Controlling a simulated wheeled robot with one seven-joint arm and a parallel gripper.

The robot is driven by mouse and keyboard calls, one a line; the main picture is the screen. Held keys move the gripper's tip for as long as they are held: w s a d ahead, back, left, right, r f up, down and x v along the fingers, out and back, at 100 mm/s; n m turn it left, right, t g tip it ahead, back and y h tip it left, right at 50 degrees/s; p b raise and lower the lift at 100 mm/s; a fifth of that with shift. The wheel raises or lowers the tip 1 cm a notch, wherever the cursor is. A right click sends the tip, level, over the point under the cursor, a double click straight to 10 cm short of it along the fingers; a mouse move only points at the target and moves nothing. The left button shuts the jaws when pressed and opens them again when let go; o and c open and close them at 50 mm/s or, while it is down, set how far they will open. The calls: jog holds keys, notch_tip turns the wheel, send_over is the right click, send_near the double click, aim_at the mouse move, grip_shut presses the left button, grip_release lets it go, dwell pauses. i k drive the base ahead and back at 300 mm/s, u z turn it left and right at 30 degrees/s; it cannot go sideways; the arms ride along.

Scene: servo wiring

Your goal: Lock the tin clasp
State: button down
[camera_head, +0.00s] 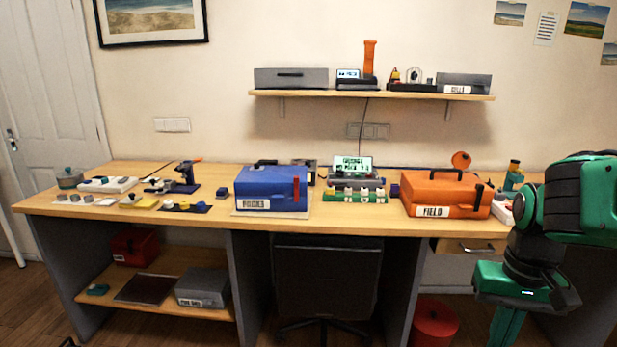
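I cannot tell for certain which container is the tin. A blue lidded case (262,186) with a dark handle, a white label and a red upright bar (296,190) stands on the bench; the bar may be a clasp. My green and black arm hangs at the right, apart from both cases. Its end runs off the bottom edge, so my gripper's fingers are hidden.
The wooden bench (345,226) carries small parts at left and a green terminal strip (356,196) between the cases. A wall shelf (372,94) hangs above. Lower down are a red box (134,247), a grey box (202,289) and a red round bin (435,324).

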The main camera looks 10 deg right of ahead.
aim_at(242, 203)
jog(key=z, duration=0.05)
jog(key=i, duration=1)
jog(key=u, duration=0.05)
